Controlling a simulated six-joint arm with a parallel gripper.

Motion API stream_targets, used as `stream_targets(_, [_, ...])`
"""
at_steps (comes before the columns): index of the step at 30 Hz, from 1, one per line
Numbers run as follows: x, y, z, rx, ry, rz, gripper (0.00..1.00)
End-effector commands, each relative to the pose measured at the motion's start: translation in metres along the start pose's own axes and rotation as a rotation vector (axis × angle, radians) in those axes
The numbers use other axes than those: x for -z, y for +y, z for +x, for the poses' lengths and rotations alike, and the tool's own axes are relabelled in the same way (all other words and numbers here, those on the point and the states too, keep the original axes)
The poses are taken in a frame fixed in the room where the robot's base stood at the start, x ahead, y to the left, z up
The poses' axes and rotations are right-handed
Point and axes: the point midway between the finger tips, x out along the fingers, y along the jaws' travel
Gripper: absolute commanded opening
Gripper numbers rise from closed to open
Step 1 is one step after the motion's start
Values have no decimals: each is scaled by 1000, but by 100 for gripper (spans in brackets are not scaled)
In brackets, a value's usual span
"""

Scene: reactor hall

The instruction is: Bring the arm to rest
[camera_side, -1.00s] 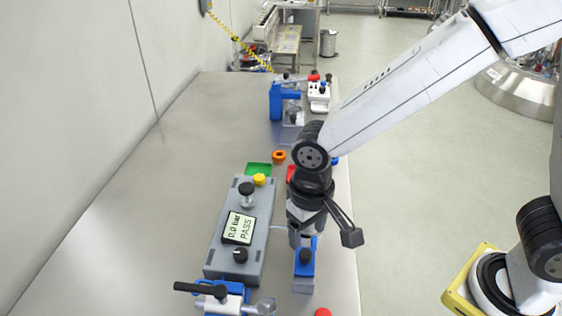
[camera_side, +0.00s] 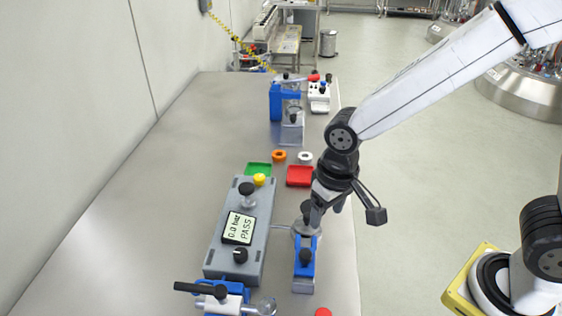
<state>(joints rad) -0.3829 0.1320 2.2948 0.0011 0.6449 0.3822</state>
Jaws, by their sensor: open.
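My gripper (camera_side: 325,212) is at the right part of the table, pointing down and a little to the left. It is open, and its fingers are partly hidden by its own body. It is just above and right of a blue and grey fixture (camera_side: 305,270) with a black knob. I see no object held in it, and I cannot tell whether a finger touches the fixture. My arm reaches in from the upper right.
A grey test unit (camera_side: 224,263) reading "0.0 bar PASS" stands left of the gripper. Green (camera_side: 258,168) and red (camera_side: 299,183) trays, orange (camera_side: 279,156) and white (camera_side: 305,157) rings and a blue stand (camera_side: 277,102) lie beyond. A blue clamp (camera_side: 222,298) is in front. The table's left side is clear.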

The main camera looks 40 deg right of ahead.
Motion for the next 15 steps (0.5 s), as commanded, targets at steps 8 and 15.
stream_targets(8, [-9,79,10,-2,97,8,72])
stream_targets(15, [-22,117,14,-21,156,2,72])
